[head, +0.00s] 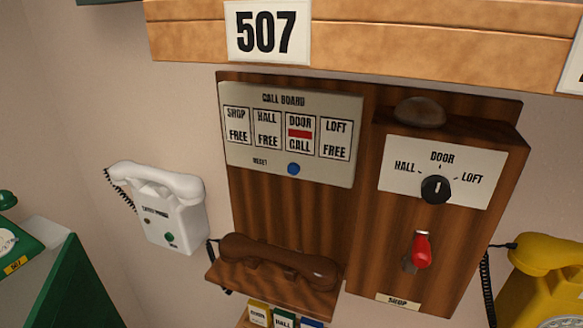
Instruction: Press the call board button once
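The call board (292,175) is a pale panel on a dark wooden backboard in the middle of the head view. It has windows marked SHOP, HALL, DOOR and LOFT. The DOOR window (300,134) shows a red bar and reads CALL; the others read FREE. The blue round button (293,169) sits at the panel's lower middle, with the word RESET to its left. Neither of my grippers shows in this view. Nothing covers the button.
Right of the board is a wooden box with a black dial knob (435,189) and a red-handled lever (422,250). A brown handset (280,262) rests on a ledge below. A white phone (170,205) hangs left; a yellow phone (545,280) stands right. A 507 sign (267,32) is above.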

